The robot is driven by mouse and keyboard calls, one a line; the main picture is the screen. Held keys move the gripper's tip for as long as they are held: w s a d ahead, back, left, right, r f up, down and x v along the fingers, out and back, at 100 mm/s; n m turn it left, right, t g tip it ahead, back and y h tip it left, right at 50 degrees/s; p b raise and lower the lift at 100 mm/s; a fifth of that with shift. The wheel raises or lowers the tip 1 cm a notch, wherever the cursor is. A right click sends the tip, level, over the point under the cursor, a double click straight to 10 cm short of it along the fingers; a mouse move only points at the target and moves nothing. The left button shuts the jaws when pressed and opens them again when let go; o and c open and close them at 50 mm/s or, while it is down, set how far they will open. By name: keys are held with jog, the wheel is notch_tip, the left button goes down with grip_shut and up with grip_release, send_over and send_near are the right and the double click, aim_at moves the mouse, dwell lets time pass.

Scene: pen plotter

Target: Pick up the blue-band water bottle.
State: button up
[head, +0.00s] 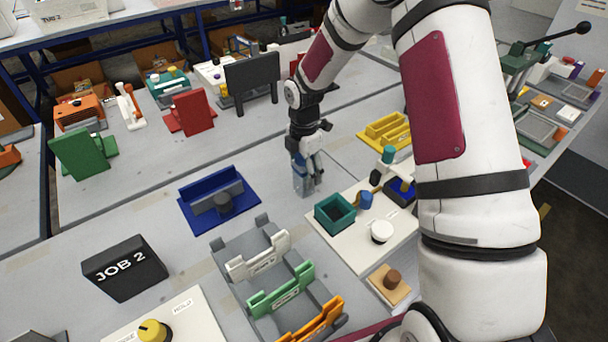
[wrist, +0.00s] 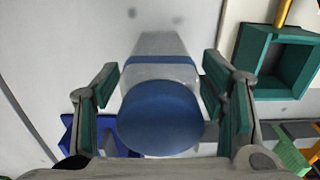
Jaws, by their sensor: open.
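The water bottle has a blue cap and a blue band around a clear greyish body. In the wrist view the bottle (wrist: 160,115) stands between the two green-padded fingers of my gripper (wrist: 160,100), cap toward the camera. Gaps show between the fingers and the bottle, so the gripper is open around it. In the head view my gripper (head: 306,160) points down over the bottle (head: 303,185), which stands on the grey table. The gripper hides the bottle's upper part there.
A dark blue tray (head: 205,213) lies left of the bottle. A teal open box (head: 335,213) stands on a white board to its right. A yellow holder (head: 385,130) is behind right. A grey rack (head: 262,232) with coloured dividers and a black JOB 2 block (head: 124,267) are in front.

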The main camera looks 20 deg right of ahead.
jog(key=shift+f, duration=0.3)
jog(key=c, duration=1.5)
jog(key=shift+c, duration=0.2)
jog(key=shift+r, duration=0.1)
